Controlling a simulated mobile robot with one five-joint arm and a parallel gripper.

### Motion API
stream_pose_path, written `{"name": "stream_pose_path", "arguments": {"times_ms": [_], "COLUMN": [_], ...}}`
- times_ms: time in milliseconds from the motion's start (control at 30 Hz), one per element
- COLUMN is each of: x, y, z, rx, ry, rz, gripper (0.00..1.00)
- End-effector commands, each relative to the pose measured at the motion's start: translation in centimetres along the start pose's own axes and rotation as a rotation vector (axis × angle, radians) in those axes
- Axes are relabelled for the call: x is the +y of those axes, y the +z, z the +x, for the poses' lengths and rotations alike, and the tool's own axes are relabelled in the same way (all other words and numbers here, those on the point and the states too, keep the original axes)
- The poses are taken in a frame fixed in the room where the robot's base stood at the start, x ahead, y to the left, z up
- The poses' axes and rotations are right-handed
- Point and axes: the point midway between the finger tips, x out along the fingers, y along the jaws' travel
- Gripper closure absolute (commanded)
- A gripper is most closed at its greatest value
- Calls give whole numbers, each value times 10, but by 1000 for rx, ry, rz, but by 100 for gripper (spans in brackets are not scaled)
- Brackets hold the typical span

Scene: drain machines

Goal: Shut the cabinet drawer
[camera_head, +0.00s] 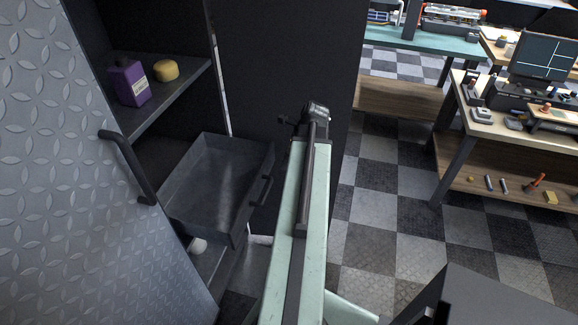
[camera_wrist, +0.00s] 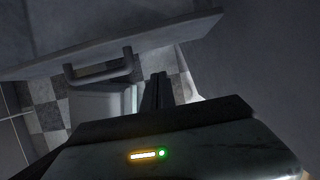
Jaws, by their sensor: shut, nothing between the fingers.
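The cabinet drawer (camera_head: 208,176) is a dark grey, empty open box, pulled out of the cabinet below a shelf. Its front carries a bar handle (camera_head: 263,190). In the wrist view the drawer front (camera_wrist: 150,38) runs across the upper left with the handle (camera_wrist: 98,68) below it. My gripper (camera_head: 285,122) is at the far end of my pale green arm, beyond and right of the drawer's far corner. In the wrist view the gripper (camera_wrist: 158,90) has its dark fingers together and empty, right of the handle and apart from it.
The patterned cabinet door (camera_head: 60,180) stands open at the left, with its own handle (camera_head: 128,168). A purple bottle (camera_head: 129,83) and a yellow object (camera_head: 166,70) stand on the shelf. A dark panel is behind my gripper. Checkered floor is open at the right, before the workbench (camera_head: 480,125).

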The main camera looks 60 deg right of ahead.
Motion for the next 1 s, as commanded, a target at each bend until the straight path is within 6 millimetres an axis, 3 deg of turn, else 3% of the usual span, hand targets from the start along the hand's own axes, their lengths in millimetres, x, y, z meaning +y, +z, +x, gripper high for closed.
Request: {"name": "stream_pose_path", "arguments": {"times_ms": [33, 133, 200, 400, 767, 1000], "x": [0, -1, -1, -1, 5, -9], "y": [-4, -4, 15, 33, 35, 36], "z": [21, 39, 33, 39, 40, 40], "rx": [0, 0, 0, 0, 0, 0], "ry": [0, 0, 0, -1, -2, -11], "rz": [-1, -1, -2, 1, 5, 26], "gripper": [100, 100, 100, 100, 100, 100]}}
